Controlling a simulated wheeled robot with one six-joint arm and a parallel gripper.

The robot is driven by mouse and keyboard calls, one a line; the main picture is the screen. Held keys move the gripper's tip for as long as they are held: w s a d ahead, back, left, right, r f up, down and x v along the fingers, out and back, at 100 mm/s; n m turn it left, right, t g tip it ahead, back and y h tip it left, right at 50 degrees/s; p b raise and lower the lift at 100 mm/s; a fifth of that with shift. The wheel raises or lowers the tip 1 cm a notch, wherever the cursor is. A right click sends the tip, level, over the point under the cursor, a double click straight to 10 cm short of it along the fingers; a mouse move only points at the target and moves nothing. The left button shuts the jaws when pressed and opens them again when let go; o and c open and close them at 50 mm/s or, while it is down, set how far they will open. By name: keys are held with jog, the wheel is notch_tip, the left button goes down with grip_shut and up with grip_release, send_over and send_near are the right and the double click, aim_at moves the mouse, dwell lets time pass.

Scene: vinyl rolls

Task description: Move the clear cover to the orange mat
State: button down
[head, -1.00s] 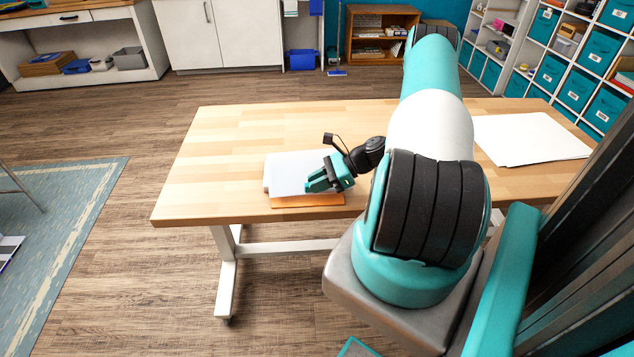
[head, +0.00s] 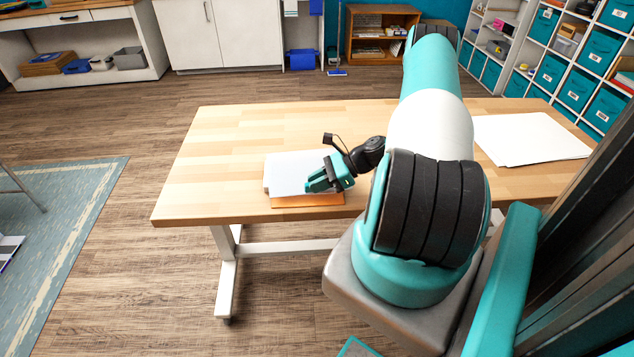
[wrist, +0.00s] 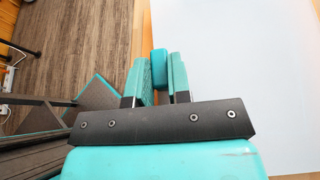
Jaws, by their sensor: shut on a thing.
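A pale, flat sheet (head: 290,173), which looks like the clear cover, lies over the orange mat (head: 306,200) near the front edge of the table. Only a strip of the mat shows along the sheet's front side. My gripper (head: 316,182) is at the sheet's right front part. In the wrist view my gripper (wrist: 160,85) is shut on a small teal block, seemingly the cover's tab (wrist: 159,60), at the left edge of the pale sheet (wrist: 230,70). I cannot tell whether the sheet touches the mat.
The wooden table (head: 230,140) is clear at its left and back. A stack of white sheets (head: 530,138) lies at its right end. Shelves with teal bins (head: 580,90) stand beyond, and a blue rug (head: 60,220) lies on the floor at left.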

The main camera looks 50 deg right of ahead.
jog(key=shift+r, duration=0.2)
grip_release()
dwell(0.6)
jog(key=shift+d, duration=0.1)
jog(key=shift+s+d+b, duration=0.6)
jog(key=shift+s+d, duration=2.5)
jog(key=shift+d, duration=0.05)
